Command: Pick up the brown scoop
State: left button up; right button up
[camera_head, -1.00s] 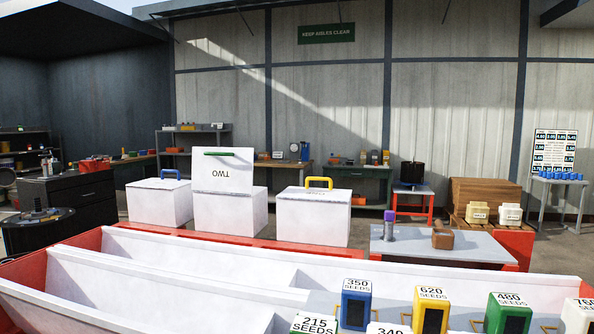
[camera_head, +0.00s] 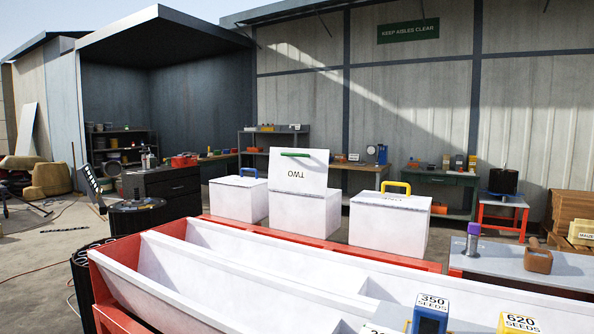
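The brown scoop (camera_head: 538,260) looks like a small brown, box-like shape with a short upright part. It lies on the grey table (camera_head: 490,262) at the right of the head view. A grey cylinder with a purple top (camera_head: 473,240) stands to its left on the same table. Neither of my grippers is in view.
A long white trough with red edges (camera_head: 250,262) fills the foreground, between me and the table. White boxes (camera_head: 388,222) stand behind it. Seed containers (camera_head: 431,312) are at the lower right. Open floor (camera_head: 45,270) lies at the left.

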aim_at(536, 259)
jog(key=z, duration=1.9)
jog(key=i+l+z, duration=0.25)
jog(key=l, duration=0.25)
jog(key=i+l+z, duration=0.1)
jog(key=l+z, duration=0.15)
jog(key=l, duration=0.2)
jog(key=i+l+z, duration=0.25)
jog(key=l, duration=0.2)
jog(key=i+l+z, duration=0.45)
jog(key=i+l, duration=0.15)
jog(key=i+l+z, duration=0.15)
jog(key=i, duration=0.4)
jog(key=i+u, duration=0.7)
jog(key=i+l+u, duration=0.15)
jog(key=i+u, duration=0.2)
jog(key=i+j+u, duration=0.15)
jog(key=i+u, duration=0.15)
jog(key=u, duration=0.15)
jog(key=i+u, duration=0.3)
jog(key=u, duration=0.15)
jog(key=i+u, duration=0.3)
jog(key=u, duration=0.15)
jog(key=i+l+u, duration=0.2)
jog(key=u, duration=0.3)
jog(key=i+l+u, duration=0.3)
jog(key=u, duration=0.15)
jog(key=i+l+u, duration=0.2)
jog(key=l+u, duration=0.25)
jog(key=j, duration=0.1)
